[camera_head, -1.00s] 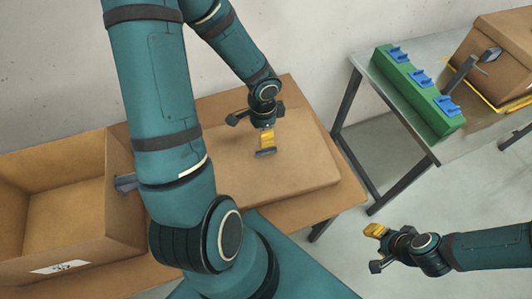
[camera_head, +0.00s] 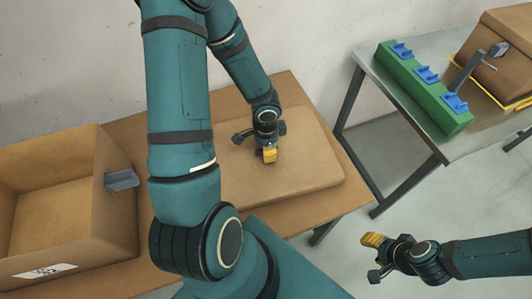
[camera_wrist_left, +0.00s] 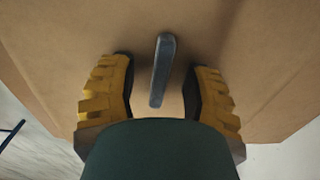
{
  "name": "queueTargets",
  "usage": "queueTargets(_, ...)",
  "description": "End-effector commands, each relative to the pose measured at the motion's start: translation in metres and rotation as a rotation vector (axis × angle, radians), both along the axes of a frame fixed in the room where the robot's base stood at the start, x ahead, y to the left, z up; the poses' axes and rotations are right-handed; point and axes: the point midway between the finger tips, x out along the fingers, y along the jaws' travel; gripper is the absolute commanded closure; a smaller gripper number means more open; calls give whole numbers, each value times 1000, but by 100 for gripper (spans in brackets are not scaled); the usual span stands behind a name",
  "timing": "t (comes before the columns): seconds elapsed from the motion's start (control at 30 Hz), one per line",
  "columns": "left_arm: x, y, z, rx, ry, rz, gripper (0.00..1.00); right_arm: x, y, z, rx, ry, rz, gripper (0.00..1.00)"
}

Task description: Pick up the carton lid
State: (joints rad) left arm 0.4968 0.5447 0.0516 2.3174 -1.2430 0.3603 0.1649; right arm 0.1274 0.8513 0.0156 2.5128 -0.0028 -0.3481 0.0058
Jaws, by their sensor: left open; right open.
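The carton lid (camera_head: 312,172) is a flat brown cardboard panel lying on the brown table under my left arm. A grey bar handle (camera_wrist_left: 162,72) stands at the lid's middle in the left wrist view; in the head view my gripper hides it. My left gripper (camera_head: 268,155) is over the lid, pointing down. In the left wrist view its yellow-padded fingers (camera_wrist_left: 160,95) are open on either side of the handle, with gaps showing. My right gripper (camera_head: 374,257) is open and empty, over the floor at the lower right.
An open empty carton (camera_head: 60,222) with a grey side handle (camera_head: 122,180) stands left of the lid. On a grey table (camera_head: 440,42) at right are a green block (camera_head: 420,88) with blue pieces and another carton (camera_head: 505,50). Floor lies between the tables.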

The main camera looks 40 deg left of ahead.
Motion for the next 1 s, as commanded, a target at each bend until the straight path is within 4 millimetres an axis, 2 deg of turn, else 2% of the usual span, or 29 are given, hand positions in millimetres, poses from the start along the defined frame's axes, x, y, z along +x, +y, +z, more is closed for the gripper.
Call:
queueTargets(0.1, 0, 0, 1, 0, 0, 0, 52, 0, 0, 1, 0, 0, 0, 53)
queueTargets(0.13, 0, 0, 1, 0, 0, 0, 56, 0, 0, 1, 0, 0, 0, 53)
queueTargets(0.2, 0, 0, 1, 0, 0, 0, 81, 0, 0, 1, 0, 0, 0, 53)
queueTargets(0.27, 0, 0, 1, 0, 0, 0, 100, 0, 0, 1, 0, 0, 0, 53)
queueTargets(0.77, 0, 0, 3, -1, 0, 0, 100, 0, 0, 2, 0, -1, 0, 53)
queueTargets(0.87, 0, 0, 13, 0, -2, 0, 100, 1, 0, 7, 0, -2, -2, 53)
queueTargets(1.0, 1, 1, 40, 1, -3, 1, 100, 4, -1, 21, -2, -9, -8, 53)
